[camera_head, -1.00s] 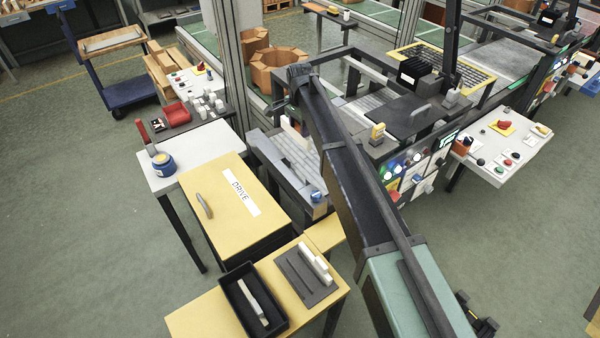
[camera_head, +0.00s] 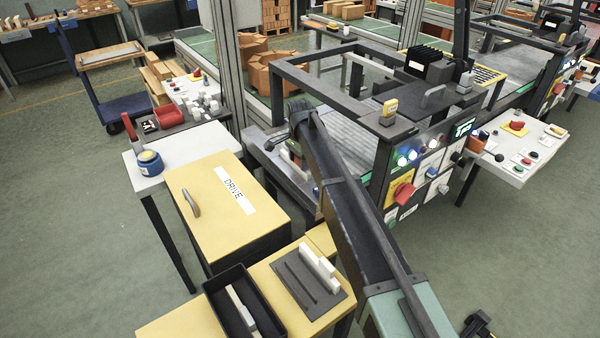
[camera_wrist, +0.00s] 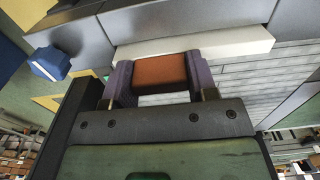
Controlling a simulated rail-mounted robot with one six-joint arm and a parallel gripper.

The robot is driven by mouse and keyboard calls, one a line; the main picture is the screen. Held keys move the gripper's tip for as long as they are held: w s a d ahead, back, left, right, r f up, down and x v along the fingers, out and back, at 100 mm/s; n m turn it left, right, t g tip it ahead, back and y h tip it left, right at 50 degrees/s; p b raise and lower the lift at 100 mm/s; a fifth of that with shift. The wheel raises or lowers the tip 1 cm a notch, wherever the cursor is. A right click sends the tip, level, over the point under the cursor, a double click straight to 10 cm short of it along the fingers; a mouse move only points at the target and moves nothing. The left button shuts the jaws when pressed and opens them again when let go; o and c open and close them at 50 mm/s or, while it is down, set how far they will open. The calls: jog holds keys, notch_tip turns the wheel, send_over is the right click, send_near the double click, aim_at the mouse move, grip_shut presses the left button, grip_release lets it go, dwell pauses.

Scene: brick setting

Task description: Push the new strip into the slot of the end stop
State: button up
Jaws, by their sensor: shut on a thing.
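In the wrist view my gripper (camera_wrist: 160,72) is shut on a red-brown block that sits against the white new strip (camera_wrist: 225,40). Whether block and strip are one piece I cannot tell. The strip lies crosswise beyond the fingertips, along the lower edge of the grey end stop (camera_wrist: 190,16). Whether it is inside the slot I cannot tell; the slot itself does not show clearly. In the head view the end stop (camera_head: 287,181) is partly behind my arm, and a small part of the white strip (camera_head: 289,157) shows beside it.
A slatted grey conveyor (camera_wrist: 245,75) runs below the strip. A blue knob (camera_wrist: 48,62) is at the left. In the head view, a yellow DRIVE cabinet (camera_head: 215,215), a black tray (camera_head: 217,312) and a dark plate (camera_head: 330,297) bearing white pieces stand in front. A dark frame (camera_head: 330,90) rises behind.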

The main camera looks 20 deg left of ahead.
notch_tip(320, 180, down, 2)
jog(key=shift+f+b, duration=0.1)
jog(key=shift+b, duration=0.2)
jog(key=shift+r+p, duration=0.3)
jog(key=shift+r, duration=0.05)
jog(key=shift+f, duration=0.3)
jog(key=o, duration=1)
jog(key=shift+r, duration=0.1)
jog(key=shift+r, duration=0.1)
notch_tip(320, 180, up, 12)
jog(key=p, duration=1.2)
jog(key=shift+r, duration=0.25)
jog(key=shift+f, duration=0.15)
